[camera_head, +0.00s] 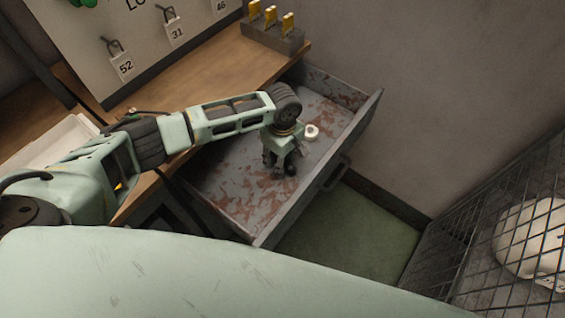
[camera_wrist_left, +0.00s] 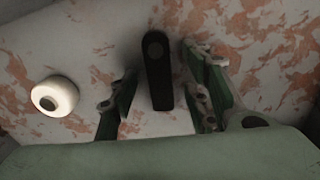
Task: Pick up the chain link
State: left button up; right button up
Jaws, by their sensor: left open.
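A dark, elongated piece with a rounded end, which looks like the chain link (camera_wrist_left: 158,72), shows in the left wrist view against the drawer floor. It lies between the two fingers of my left gripper (camera_wrist_left: 162,92), with a gap on each side. In the head view my left gripper (camera_head: 279,168) points down into the open drawer (camera_head: 235,205), close to its floor. It is open and holds nothing. The chain link cannot be told apart from the dark fingers in the head view. My right gripper is not in view.
A small white round object with a dark centre (camera_head: 311,131) lies in the drawer near the gripper; it also shows in the left wrist view (camera_wrist_left: 54,96). Drawer walls surround the gripper. A wooden bench (camera_head: 215,75) is behind, and a wire cage (camera_head: 470,235) stands at right.

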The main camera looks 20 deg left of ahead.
pick_arm(q)
jog(key=shift+c, duration=0.6)
grip_shut()
